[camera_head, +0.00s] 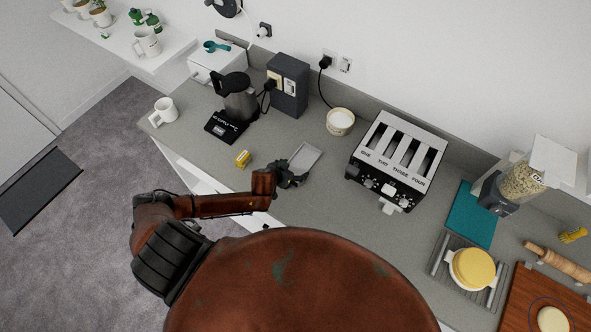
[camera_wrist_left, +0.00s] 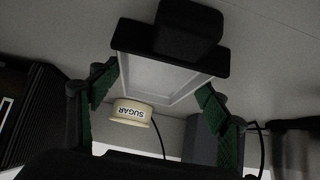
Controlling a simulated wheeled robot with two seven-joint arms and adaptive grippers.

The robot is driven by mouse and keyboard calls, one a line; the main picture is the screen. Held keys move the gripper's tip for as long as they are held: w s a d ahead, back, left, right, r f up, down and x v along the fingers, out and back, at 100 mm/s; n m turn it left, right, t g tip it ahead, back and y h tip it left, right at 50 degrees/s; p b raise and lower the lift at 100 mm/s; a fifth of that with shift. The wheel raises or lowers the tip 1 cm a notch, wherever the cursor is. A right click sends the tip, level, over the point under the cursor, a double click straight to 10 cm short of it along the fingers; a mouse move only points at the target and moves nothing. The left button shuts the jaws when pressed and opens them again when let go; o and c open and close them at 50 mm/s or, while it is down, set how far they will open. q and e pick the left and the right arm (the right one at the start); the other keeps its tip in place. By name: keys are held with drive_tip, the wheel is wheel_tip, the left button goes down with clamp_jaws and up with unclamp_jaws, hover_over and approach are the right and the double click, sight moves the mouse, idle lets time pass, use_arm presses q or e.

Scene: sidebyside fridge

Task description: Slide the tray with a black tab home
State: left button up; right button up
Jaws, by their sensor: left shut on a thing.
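My left gripper (camera_head: 287,178) is shut on the tray (camera_head: 305,157), a shallow light-grey pan. In the left wrist view the tray (camera_wrist_left: 160,77) shows its pale rim, with a black front and block-shaped black tab (camera_wrist_left: 187,28) at its near end. The green-padded fingers of the left gripper (camera_wrist_left: 157,95) are on either side of it. The tray is over the counter, left of the four-slot toaster (camera_head: 396,158) and apart from it. The opening that takes the tray cannot be made out. My right gripper is not in view.
A sugar tub (camera_head: 340,121) stands behind the tray; it also shows in the left wrist view (camera_wrist_left: 131,113). A teal mat (camera_head: 470,216) lies right of the toaster.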

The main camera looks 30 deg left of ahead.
sight(294, 165)
use_arm(q)
drive_tip(key=shift+r, duration=0.45)
wheel_tip(294, 165, up, 3)
drive_tip(key=shift+f, duration=0.2)
drive_tip(key=s+a+r, duration=0.1)
drive_tip(key=r, duration=0.1)
drive_tip(key=s+a+r, duration=0.1)
drive_tip(key=s, duration=0.1)
drive_tip(key=s+a+r+b, duration=0.1)
drive_tip(key=r, duration=0.1)
drive_tip(key=shift+s+a+r, duration=0.15)
drive_tip(key=shift+r, duration=0.2)
drive_tip(key=s+a+r+b, duration=0.1)
drive_tip(key=s+a+r, duration=0.2)
drive_tip(key=s+a, duration=0.2)
drive_tip(key=shift+s+r, duration=0.4)
drive_tip(key=shift+s, duration=0.55)
drive_tip(key=shift+a, duration=0.1)
